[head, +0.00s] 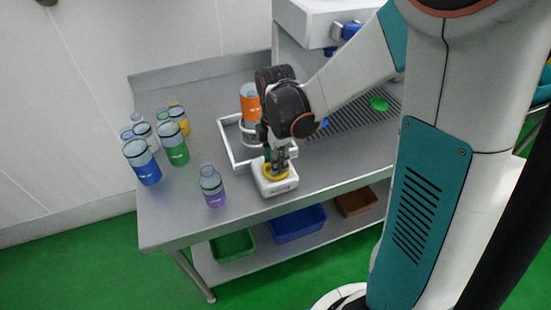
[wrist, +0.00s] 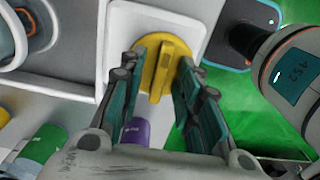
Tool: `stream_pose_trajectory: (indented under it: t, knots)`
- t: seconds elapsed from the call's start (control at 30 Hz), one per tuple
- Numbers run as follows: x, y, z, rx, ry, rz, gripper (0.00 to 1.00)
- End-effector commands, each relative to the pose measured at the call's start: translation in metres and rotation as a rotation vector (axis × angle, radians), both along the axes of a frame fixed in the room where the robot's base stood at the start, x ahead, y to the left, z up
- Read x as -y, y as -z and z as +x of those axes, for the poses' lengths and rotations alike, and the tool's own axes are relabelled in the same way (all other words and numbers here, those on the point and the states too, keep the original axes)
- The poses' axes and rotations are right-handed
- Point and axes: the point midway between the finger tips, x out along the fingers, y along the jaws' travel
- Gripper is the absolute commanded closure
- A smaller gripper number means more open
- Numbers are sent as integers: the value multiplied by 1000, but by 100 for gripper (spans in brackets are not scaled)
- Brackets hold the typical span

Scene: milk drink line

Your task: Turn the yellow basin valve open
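The yellow basin valve (head: 268,174) sits on top of a white block (head: 279,187) near the front edge of the steel table. In the wrist view the yellow valve (wrist: 148,72) is a round disc with a raised bar handle across it, on the white block (wrist: 122,32). My gripper (head: 276,166) points down right above the valve. In the wrist view my gripper (wrist: 162,62) is open, with one teal finger on each side of the handle. Gaps show between the fingers and the bar. The fingertips' height against the disc is hard to tell.
A white tray (head: 228,142) with an orange-banded bottle (head: 250,104) stands just behind. Several bottles stand left, including a purple one (head: 212,187) near the block. A green item (head: 378,104) lies on the ribbed drain at right. Green, blue and brown bins (head: 298,223) sit below.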

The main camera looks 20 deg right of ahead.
Motion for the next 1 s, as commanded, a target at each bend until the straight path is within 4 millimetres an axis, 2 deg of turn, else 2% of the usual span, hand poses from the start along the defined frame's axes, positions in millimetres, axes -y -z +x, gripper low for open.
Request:
stream_pose_trajectory:
  t: [0.23,0.7,0.83,1.0]
  knots:
    - [0,-14,0,0,0,0,69]
    - [0,-98,0,0,0,0,69]
    - [0,-112,0,0,0,0,69]
    - [0,-120,-1,0,0,0,69]
